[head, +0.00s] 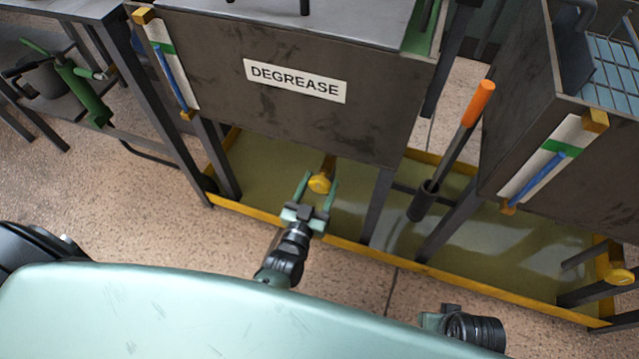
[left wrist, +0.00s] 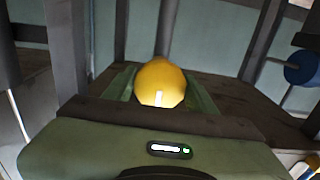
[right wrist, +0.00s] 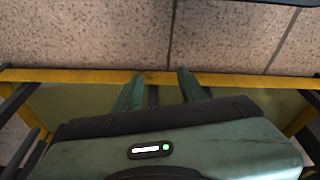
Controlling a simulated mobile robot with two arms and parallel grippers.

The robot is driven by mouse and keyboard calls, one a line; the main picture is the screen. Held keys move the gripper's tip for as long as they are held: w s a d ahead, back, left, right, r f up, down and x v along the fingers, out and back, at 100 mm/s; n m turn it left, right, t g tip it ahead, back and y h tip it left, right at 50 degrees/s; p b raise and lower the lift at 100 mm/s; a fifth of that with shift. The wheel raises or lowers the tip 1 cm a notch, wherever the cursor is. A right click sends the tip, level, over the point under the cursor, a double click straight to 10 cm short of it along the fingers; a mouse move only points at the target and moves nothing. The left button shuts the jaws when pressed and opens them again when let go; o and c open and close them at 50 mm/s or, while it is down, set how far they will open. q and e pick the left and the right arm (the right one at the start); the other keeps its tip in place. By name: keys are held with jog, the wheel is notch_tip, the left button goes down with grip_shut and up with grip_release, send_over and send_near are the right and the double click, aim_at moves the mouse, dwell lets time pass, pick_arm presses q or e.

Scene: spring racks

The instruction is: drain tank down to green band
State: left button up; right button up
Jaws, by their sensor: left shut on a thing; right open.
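The dark DEGREASE tank (head: 290,110) stands at the top middle of the head view. Its gauge is a white strip (head: 181,88) at its left edge, with a green band (head: 163,48) near the top and a blue column (head: 171,80). The blue column's top appears about level with the green band. A yellow valve knob (head: 319,184) sticks out below the tank. My left gripper (head: 320,178) is shut on this knob, which shows between the fingers in the left wrist view (left wrist: 160,84). My right gripper (right wrist: 158,85) is open and empty over the yellow-edged tray.
A yellow-rimmed tray (head: 390,264) lies beneath the tanks. A second tank (head: 535,95) with a similar gauge (head: 550,160) and yellow knob (head: 619,277) stands at right. An orange-handled tool (head: 478,103) leans between them.

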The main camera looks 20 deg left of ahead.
pick_arm(q)
jog(key=o, duration=1.3)
jog(key=shift+o, duration=0.2)
jog(key=shift+s, duration=0.2)
jog(key=s+p, duration=0.1)
jog(key=s, duration=0.6)
jog(key=shift+s, duration=0.25)
pick_arm(e)
jog(key=f, duration=0.3)
jog(key=shift+s+f, duration=0.25)
jog(key=shift+f, duration=0.15)
pick_arm(q)
jog(key=shift+a, duration=0.1)
